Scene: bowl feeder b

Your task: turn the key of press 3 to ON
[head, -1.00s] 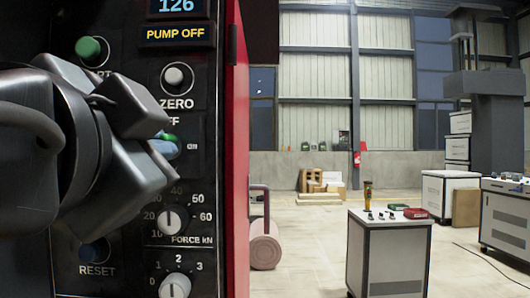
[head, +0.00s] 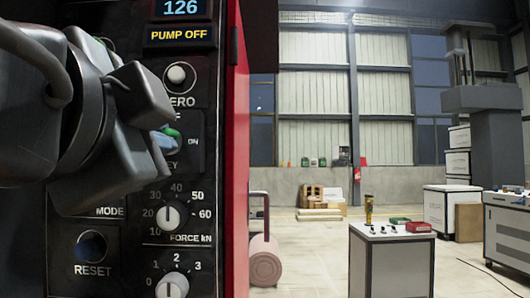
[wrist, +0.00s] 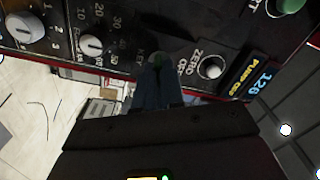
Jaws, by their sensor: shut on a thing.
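The key switch of press 3, with a green part (head: 171,132) showing, sits on the black control panel (head: 200,225) between the ZERO button and the FORCE kN knob. "ON" is printed to its right. My gripper (head: 164,141) comes from the left with its bluish fingertips shut on the key. In the wrist view my gripper (wrist: 158,75) points at the panel, and its fingers hide most of the key. The key's exact angle cannot be told. The display above reads "PUMP OFF" (head: 180,35) and 126.
Close by are the ZERO button (head: 176,76), the FORCE kN knob (head: 169,216), the RESET button (head: 91,247) and a lower knob (head: 172,286). A red panel edge (head: 237,150) stands right of the panel. A cart (head: 391,262) and open floor lie beyond.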

